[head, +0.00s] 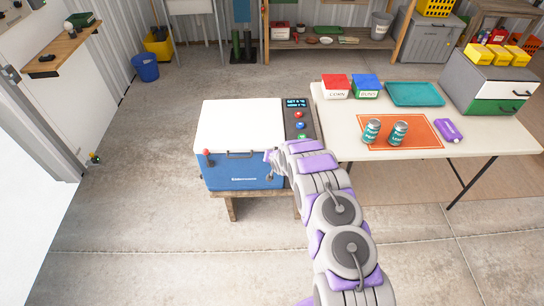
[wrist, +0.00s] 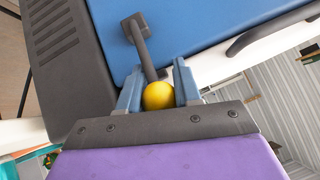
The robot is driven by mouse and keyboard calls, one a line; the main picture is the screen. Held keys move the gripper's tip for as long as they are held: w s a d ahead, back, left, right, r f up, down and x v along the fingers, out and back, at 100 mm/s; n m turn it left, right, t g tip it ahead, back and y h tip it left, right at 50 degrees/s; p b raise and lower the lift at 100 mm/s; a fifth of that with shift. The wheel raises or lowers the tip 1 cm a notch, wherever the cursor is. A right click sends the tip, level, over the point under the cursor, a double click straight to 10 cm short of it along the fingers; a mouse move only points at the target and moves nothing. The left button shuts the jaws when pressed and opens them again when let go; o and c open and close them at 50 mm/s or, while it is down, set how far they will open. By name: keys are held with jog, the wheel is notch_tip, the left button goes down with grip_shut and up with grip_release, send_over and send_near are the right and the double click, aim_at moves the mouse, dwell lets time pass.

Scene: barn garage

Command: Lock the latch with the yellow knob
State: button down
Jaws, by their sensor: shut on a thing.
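A cooler with a blue body (head: 235,178) and a white lid (head: 238,125) stands on a low wooden stand, its lid down. My gripper (head: 270,157) is at the right end of its front. In the wrist view, the yellow knob (wrist: 158,96) sits between the blue fingers of my gripper (wrist: 158,92), which is shut on it. The dark latch lever (wrist: 145,50) runs from its mount on the blue body to the knob, close to the white lid edge. In the head view my gripper hides the yellow knob. A red knob (head: 206,152) is at the cooler's front left.
A dark control panel (head: 301,120) with a display and buttons is at the cooler's right side. A dark handle (head: 239,155) is at the front middle. A white table (head: 450,142) with cans, boxes and a tray stands to the right. The floor to the left is clear.

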jog(key=c, duration=0.8)
grip_release()
jog(key=shift+s, duration=0.1)
jog(key=p+v, duration=0.2)
jog(key=v, duration=1.5)
jog(key=shift+a+r, duration=0.1)
jog(key=s+d+r+g+h, duration=0.1)
jog(key=s+d+r+g, duration=0.25)
jog(key=s+r, duration=0.55)
jog(key=s+d+r+g+h, duration=0.2)
jog(key=s+d+r, duration=0.2)
jog(key=s+r, duration=0.45)
jog(key=s+r+g, duration=0.1)
jog(key=s+r, duration=0.3)
jog(key=s, duration=0.6)
jog(key=s+r+n+g, duration=0.1)
jog(key=s+r, duration=0.4)
jog(key=s, duration=0.6)
jog(key=s+r+g, duration=0.3)
jog(key=s+r, duration=0.1)
jog(key=s, duration=0.7)
jog(key=shift+s+d+r+n+g+y, duration=0.2)
jog(key=shift+d+r+n+g+y, duration=0.1)
jog(key=shift+r+n+y, duration=0.1)
